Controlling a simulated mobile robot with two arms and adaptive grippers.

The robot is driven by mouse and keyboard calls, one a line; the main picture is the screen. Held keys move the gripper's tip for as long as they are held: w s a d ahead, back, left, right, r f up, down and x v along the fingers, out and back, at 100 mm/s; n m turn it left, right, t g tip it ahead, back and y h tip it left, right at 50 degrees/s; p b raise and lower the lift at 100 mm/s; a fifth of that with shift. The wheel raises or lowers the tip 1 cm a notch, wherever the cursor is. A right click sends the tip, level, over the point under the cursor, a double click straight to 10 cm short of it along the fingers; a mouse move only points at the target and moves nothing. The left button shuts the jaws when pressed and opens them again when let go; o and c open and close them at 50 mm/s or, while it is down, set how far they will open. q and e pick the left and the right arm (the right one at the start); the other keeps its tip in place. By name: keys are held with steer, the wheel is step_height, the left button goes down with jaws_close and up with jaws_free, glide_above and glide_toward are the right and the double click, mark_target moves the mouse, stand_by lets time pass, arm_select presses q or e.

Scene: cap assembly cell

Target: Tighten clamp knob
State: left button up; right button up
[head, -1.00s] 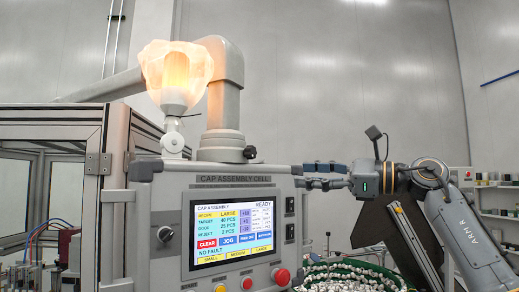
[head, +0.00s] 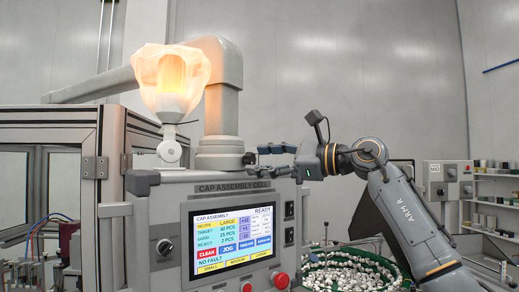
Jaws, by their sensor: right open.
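The clamp knob (head: 249,158) is small and black. It sticks out at the right side of the grey collar (head: 220,153) at the foot of the thick grey pipe, on top of the control cabinet. My right gripper (head: 260,160) comes in from the right with its fingers pointing left. It is open, with its fingertips close beside the knob. I cannot tell whether they touch it. My left gripper is not in view.
A lit lamp (head: 172,80) in a pale cover stands left of the pipe. A green-rimmed bowl (head: 345,274) of small parts lies below my right arm.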

steer(key=shift+w+a, duration=0.35)
steer(key=shift+a, duration=0.1)
jaws_close()
steer(key=shift+m, duration=3.5)
steer(key=shift+d, duration=0.1)
jaws_free()
